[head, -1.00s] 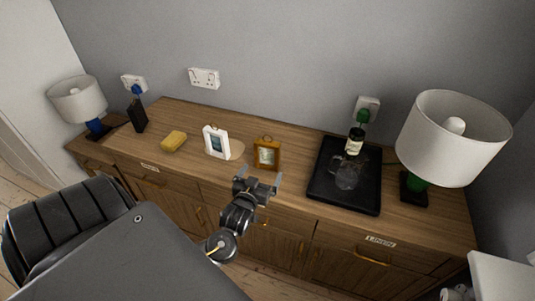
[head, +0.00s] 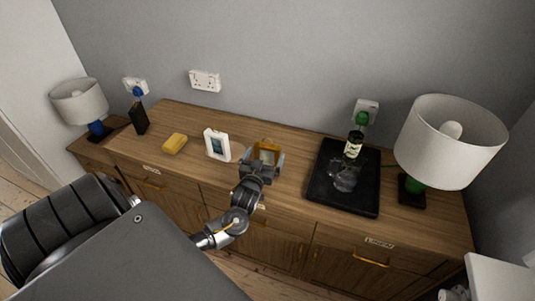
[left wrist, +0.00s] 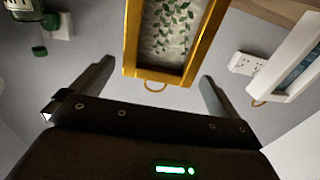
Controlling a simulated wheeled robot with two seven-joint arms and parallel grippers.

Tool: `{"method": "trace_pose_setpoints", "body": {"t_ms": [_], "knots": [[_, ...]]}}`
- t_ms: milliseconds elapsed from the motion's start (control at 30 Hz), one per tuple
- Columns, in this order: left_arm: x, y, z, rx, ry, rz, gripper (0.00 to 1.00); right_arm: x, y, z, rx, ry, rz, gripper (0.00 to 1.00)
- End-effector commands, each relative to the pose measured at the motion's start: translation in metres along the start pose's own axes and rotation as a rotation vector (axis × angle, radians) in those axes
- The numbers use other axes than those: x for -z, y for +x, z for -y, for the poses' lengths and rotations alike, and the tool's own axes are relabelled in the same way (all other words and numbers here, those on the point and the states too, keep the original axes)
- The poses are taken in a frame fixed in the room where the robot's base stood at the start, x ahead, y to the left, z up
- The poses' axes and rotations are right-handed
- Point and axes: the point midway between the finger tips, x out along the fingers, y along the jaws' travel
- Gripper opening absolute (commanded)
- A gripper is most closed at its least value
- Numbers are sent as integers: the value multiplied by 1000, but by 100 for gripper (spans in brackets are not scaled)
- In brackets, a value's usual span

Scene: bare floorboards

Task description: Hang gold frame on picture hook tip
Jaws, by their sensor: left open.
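The gold frame (head: 267,145) stands on the sideboard, right of the white frame. In the left wrist view the gold frame (left wrist: 131,40) shows upside down, with a leaf-pattern picture and a small ring at its top edge. My left gripper (head: 264,161) is open in front of the gold frame and hides its lower part in the head view. In the left wrist view the open fingers (left wrist: 157,72) lie on either side of the frame's ring end, with gaps visible. I cannot make out a picture hook. My right gripper is not in view.
The white frame (head: 217,145) stands close on the left, with a yellow block (head: 174,144) beyond. A black tray (head: 325,192) with a glass jug (head: 344,179) and a green bottle (head: 354,145) lies right. Lamps (head: 452,140) stand at both ends. Wall sockets (head: 205,81) are behind.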

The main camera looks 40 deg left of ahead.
Motion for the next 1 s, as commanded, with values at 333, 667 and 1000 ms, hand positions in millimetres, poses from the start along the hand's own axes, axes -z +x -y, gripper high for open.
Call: {"method": "trace_pose_setpoints", "body": {"t_ms": [333, 667, 1000], "knots": [[3, 42, 0, 0, 1, 0, 100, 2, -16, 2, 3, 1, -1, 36], [2, 42, 0, -1, 0, 0, 87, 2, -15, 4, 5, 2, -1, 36], [3, 42, 0, -1, 0, -1, 57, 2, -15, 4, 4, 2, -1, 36]]}}
